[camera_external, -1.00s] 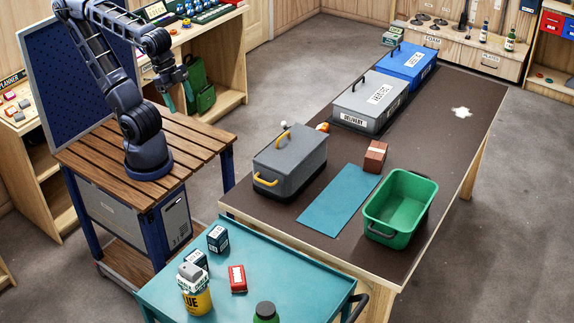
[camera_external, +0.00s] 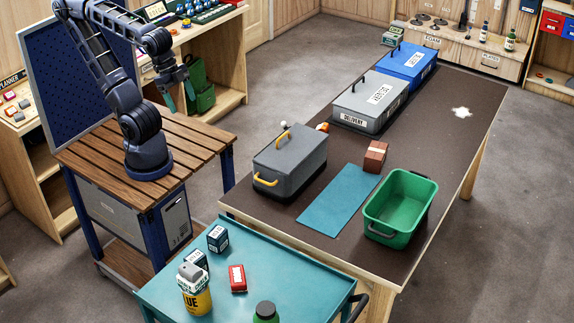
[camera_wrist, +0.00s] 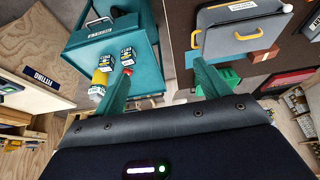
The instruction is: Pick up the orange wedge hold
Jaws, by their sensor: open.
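A small orange object (camera_external: 322,127), partly hidden, sits on the dark table behind the dark grey lidded box; it may be the orange wedge hold, but its shape is too small to tell. My gripper (camera_external: 179,96) hangs above the wooden-slat stand at the left, well away from the table. In the wrist view my gripper (camera_wrist: 160,82) has its two green fingers spread wide with nothing between them. I cannot pick out the wedge hold with certainty in the wrist view.
The dark grey box (camera_external: 290,162) with yellow handles stands in front of the orange object. A grey delivery box (camera_external: 345,112), blue box (camera_external: 408,68), brown block (camera_external: 375,156) and green bin (camera_external: 399,205) share the table. A teal cart (camera_external: 265,270) stands nearer.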

